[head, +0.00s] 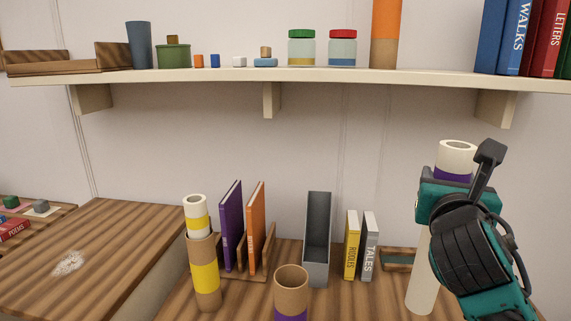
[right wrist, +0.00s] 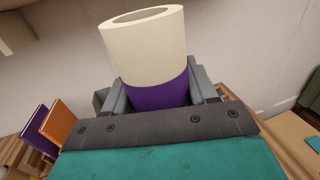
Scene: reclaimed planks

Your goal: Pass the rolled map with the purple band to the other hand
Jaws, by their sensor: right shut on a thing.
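The rolled map with the purple band (head: 457,157) is a cream tube held upright at the right of the head view. My right gripper (head: 455,182) is shut on it at the purple band, and the cream lower end shows below the gripper. In the right wrist view the map (right wrist: 146,38) stands between the two grey fingers of the right gripper (right wrist: 157,90), its hollow top end tilted toward the camera. My left gripper is not in view.
A cardboard tube with a purple base (head: 291,284) and a yellow-banded tube holding a yellow-banded roll (head: 204,270) stand on the plank table. Books, a grey file holder (head: 317,240) and a wooden rack are behind. A loaded shelf (head: 200,77) spans above.

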